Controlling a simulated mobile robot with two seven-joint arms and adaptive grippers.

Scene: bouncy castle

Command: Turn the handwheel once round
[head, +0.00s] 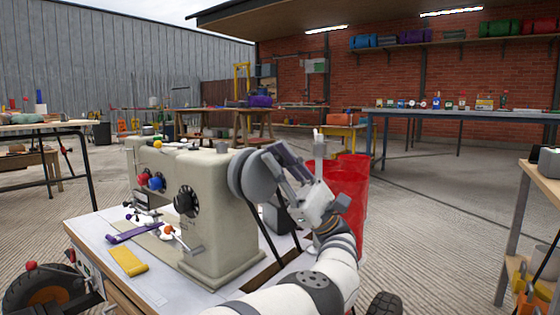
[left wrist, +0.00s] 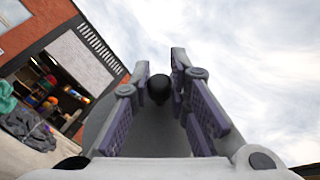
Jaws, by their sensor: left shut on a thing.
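The handwheel (head: 250,174) is a grey disc on the right end of a beige sewing machine (head: 215,225). In the left wrist view the wheel's grey face (left wrist: 150,128) fills the space behind the fingers, with a dark round knob (left wrist: 158,88) standing out from it. My left gripper (head: 284,160) is beside the wheel in the head view, its fingers against the wheel's outer side. In the left wrist view its purple-padded fingers (left wrist: 158,76) are on either side of the knob, shut on it. The exact contact is partly hidden. My right gripper is not in view.
The machine stands on a white-topped table (head: 185,282) with a purple strip (head: 133,232) and a yellow strip (head: 128,261). Red bins (head: 352,185) stand close behind my left gripper. A workbench (head: 536,180) is at the right, with open floor between.

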